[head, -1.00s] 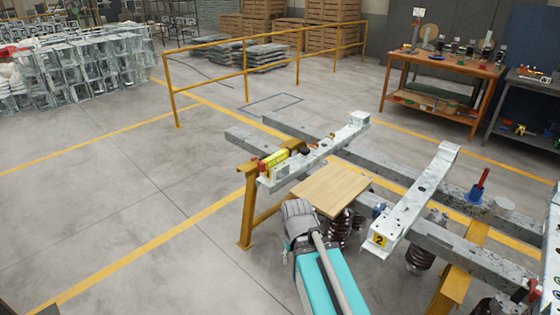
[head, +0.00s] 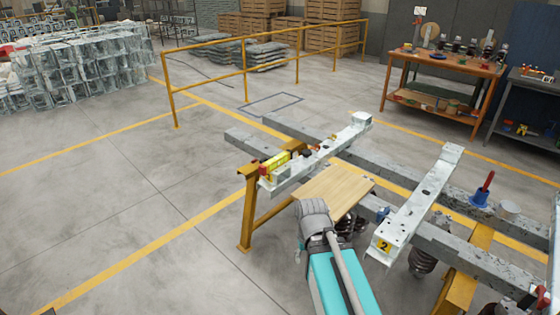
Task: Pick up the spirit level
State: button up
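A yellow bar with dark markings, which looks like the spirit level (head: 276,162), lies on the near left end of the pale metal crossbeam (head: 322,152). Small red and dark items sit close around it, too small to tell apart. My arm comes up from the bottom edge. Its grey joint is in front of the wooden board, to the right of and nearer than the yellow bar. My gripper's fingers do not show, so I cannot see them against the bar.
A wooden board (head: 345,188) lies between that crossbeam and a second crossbeam marked 2 (head: 420,205). Long grey rails (head: 390,170) and a yellow stand (head: 247,215) carry them. A blue holder with a red handle (head: 481,195) stands right. Open floor lies left.

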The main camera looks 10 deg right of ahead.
aim_at(268, 166)
jog(key=i, duration=0.9)
jog(key=u, duration=0.05)
